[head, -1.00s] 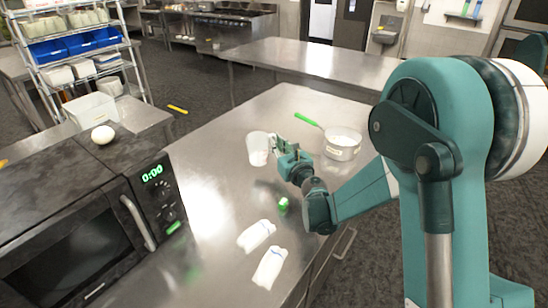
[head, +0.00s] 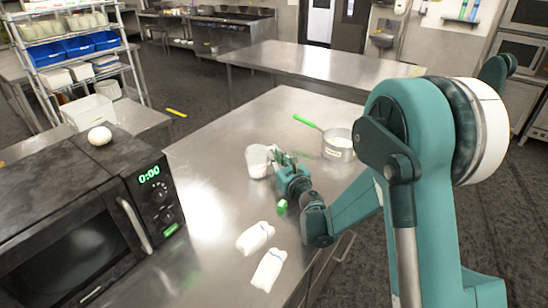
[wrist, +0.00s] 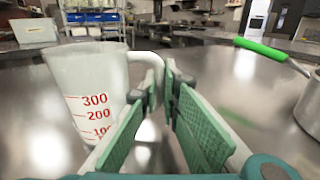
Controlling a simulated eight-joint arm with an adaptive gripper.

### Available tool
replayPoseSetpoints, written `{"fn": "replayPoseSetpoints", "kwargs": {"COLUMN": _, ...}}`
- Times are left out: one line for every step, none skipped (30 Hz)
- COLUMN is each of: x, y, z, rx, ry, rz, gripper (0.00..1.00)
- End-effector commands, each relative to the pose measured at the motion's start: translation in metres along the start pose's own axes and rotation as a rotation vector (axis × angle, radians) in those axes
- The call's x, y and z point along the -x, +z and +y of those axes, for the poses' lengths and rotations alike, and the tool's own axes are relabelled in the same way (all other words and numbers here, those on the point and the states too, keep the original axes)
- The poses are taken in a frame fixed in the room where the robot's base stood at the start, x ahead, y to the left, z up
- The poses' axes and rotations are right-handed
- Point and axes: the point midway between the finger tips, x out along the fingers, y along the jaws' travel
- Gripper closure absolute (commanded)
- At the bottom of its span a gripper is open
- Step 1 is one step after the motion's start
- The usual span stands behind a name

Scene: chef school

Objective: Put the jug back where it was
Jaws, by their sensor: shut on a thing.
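The jug (head: 257,163) is a translucent white measuring jug with red marks, on or just above the steel table; I cannot tell whether it touches. In the wrist view the jug (wrist: 90,90) stands upright at the left, with its handle (wrist: 154,75) reaching between my fingers. My gripper (head: 282,163) is beside the jug on its right and shut on the handle. In the wrist view my gripper (wrist: 160,92) shows both green finger pads, the tips close together around the handle.
A pot (head: 338,145) with a green handle stands right of the jug. A small green object (head: 281,207) and two white bottles (head: 262,255) lie nearer on the steel table (head: 215,150). A microwave (head: 85,225) stands at the left. The table's far part is clear.

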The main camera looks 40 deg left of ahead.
Motion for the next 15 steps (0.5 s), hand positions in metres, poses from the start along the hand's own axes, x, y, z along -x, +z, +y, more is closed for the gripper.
{"fn": "replayPoseSetpoints", "kwargs": {"x": 0.0000, "y": -0.0029, "z": 0.0000, "rx": 0.000, "ry": 0.000, "rz": 0.000, "gripper": 1.00}}
{"fn": "replayPoseSetpoints", "kwargs": {"x": 0.0000, "y": -0.0035, "z": 0.0000, "rx": 0.000, "ry": 0.000, "rz": 0.000, "gripper": 1.00}}
{"fn": "replayPoseSetpoints", "kwargs": {"x": 0.0001, "y": -0.0037, "z": 0.0000, "rx": 0.000, "ry": 0.000, "rz": 0.000, "gripper": 1.00}}
{"fn": "replayPoseSetpoints", "kwargs": {"x": 0.0002, "y": -0.0036, "z": 0.0001, "rx": 0.000, "ry": 0.000, "rz": 0.000, "gripper": 1.00}}
{"fn": "replayPoseSetpoints", "kwargs": {"x": 0.0002, "y": -0.0035, "z": 0.0001, "rx": 0.000, "ry": 0.000, "rz": 0.000, "gripper": 1.00}}
{"fn": "replayPoseSetpoints", "kwargs": {"x": 0.0002, "y": -0.0033, "z": 0.0001, "rx": 0.000, "ry": 0.000, "rz": 0.000, "gripper": 1.00}}
{"fn": "replayPoseSetpoints", "kwargs": {"x": 0.0002, "y": -0.0032, "z": 0.0001, "rx": 0.000, "ry": 0.000, "rz": 0.000, "gripper": 1.00}}
{"fn": "replayPoseSetpoints", "kwargs": {"x": 0.0002, "y": -0.0032, "z": 0.0001, "rx": 0.000, "ry": 0.000, "rz": 0.000, "gripper": 1.00}}
{"fn": "replayPoseSetpoints", "kwargs": {"x": 0.0002, "y": -0.0032, "z": 0.0001, "rx": 0.000, "ry": 0.000, "rz": 0.000, "gripper": 1.00}}
{"fn": "replayPoseSetpoints", "kwargs": {"x": 0.0002, "y": -0.0032, "z": 0.0001, "rx": 0.000, "ry": 0.000, "rz": 0.000, "gripper": 1.00}}
{"fn": "replayPoseSetpoints", "kwargs": {"x": 0.0002, "y": -0.0035, "z": 0.0001, "rx": 0.000, "ry": 0.000, "rz": 0.000, "gripper": 1.00}}
{"fn": "replayPoseSetpoints", "kwargs": {"x": 0.0002, "y": -0.0042, "z": 0.0001, "rx": 0.000, "ry": 0.000, "rz": 0.000, "gripper": 1.00}}
{"fn": "replayPoseSetpoints", "kwargs": {"x": 0.0002, "y": -0.0050, "z": 0.0001, "rx": 0.000, "ry": 0.000, "rz": 0.000, "gripper": 1.00}}
{"fn": "replayPoseSetpoints", "kwargs": {"x": 0.0002, "y": -0.0058, "z": 0.0001, "rx": 0.000, "ry": 0.000, "rz": 0.000, "gripper": 1.00}}
{"fn": "replayPoseSetpoints", "kwargs": {"x": 0.0002, "y": -0.0067, "z": 0.0001, "rx": 0.000, "ry": 0.000, "rz": 0.000, "gripper": 1.00}}
